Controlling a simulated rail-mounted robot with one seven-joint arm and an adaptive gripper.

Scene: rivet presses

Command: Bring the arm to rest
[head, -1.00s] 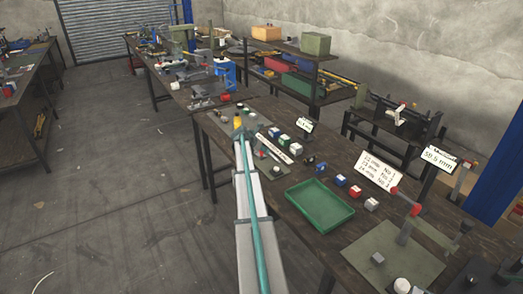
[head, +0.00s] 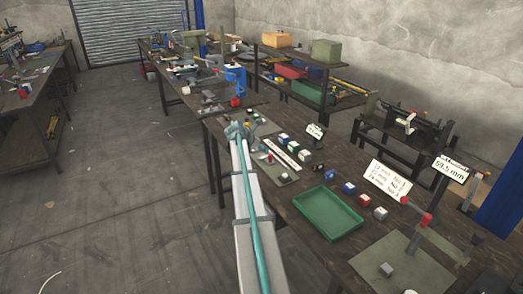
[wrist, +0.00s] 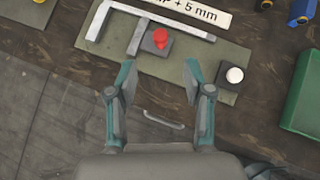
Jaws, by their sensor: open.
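My gripper (wrist: 160,78) is open in the wrist view, its two fingers spread with nothing between them. It is over the near edge of a bench, just short of a dark green mat (wrist: 210,55). A grey caliper-shaped tool (wrist: 135,18) lies on that mat, with a red knob (wrist: 161,38) on its sliding part. A block with a white round top (wrist: 234,75) sits to the right of my fingers. In the head view my gripper (head: 236,131) is at the far end of my outstretched arm, and its fingers are too small to read.
A green tray (head: 327,213), several coloured-top blocks, number signs and a red-handled press (head: 415,230) stand along the bench to the right. Open floor (head: 110,170) lies to the left.

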